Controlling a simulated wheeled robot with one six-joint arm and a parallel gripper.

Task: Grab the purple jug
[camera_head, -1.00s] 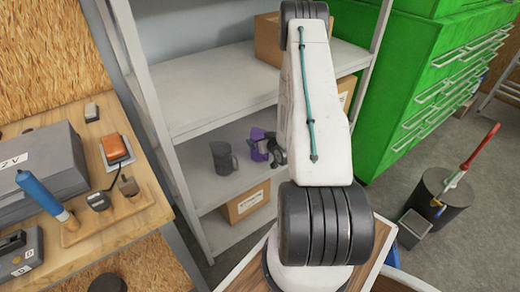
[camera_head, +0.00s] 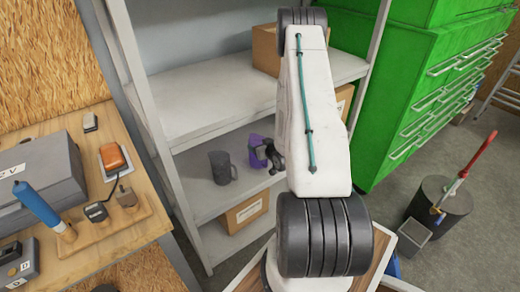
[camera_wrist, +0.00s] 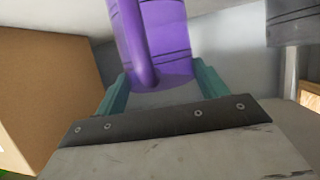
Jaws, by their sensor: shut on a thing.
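The purple jug (camera_head: 256,143) is on the middle level of the grey shelf unit, partly hidden by my gripper. In the wrist view the purple jug (camera_wrist: 165,38) stands between the two teal fingers, with its handle facing the camera. My gripper (camera_wrist: 160,82) is shut on the jug, one finger on each side. In the head view my gripper (camera_head: 268,153) shows as a small dark shape at the jug, left of my white arm. I cannot tell whether the jug's base touches the shelf.
A dark grey jug (camera_head: 222,167) stands just left of the purple jug. A cardboard box (camera_wrist: 45,95) is close on the left in the wrist view. Shelf posts (camera_head: 150,120) and the upper shelf board (camera_head: 215,95) bound the space. A green cabinet (camera_head: 415,90) stands at right.

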